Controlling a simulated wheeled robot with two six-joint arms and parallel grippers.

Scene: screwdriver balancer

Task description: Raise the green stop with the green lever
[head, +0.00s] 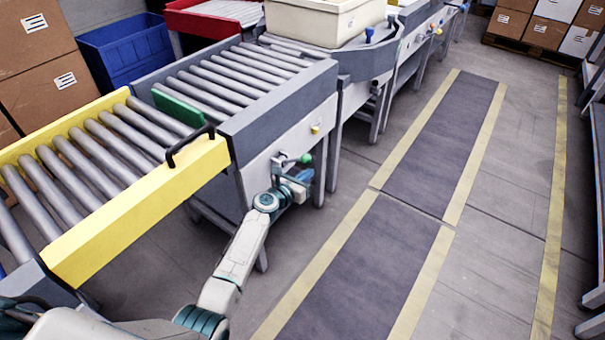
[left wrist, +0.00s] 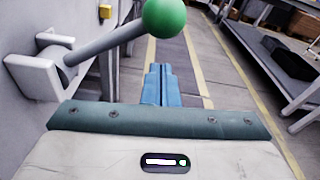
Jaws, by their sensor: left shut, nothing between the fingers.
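The green stop (head: 179,108) is a flat green plate standing up between the rollers where the yellow section meets the grey section. The green lever's ball knob (head: 304,158) shows on the front side of the conveyor in the head view. In the left wrist view the green knob (left wrist: 165,17) sits at the end of a grey rod that slants up from a white bracket (left wrist: 40,76). My left gripper (head: 305,177) is shut and empty, just below the knob. Its blue fingers also show in the left wrist view (left wrist: 158,80), apart from the knob. My right gripper is out of view.
A yellow conveyor section (head: 140,212) with a black handle (head: 190,145) adjoins the grey one. A small yellow knob (head: 315,129) is on the side panel. A cream crate (head: 315,22) stands further along. The floor aisle at right (head: 400,255) is clear.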

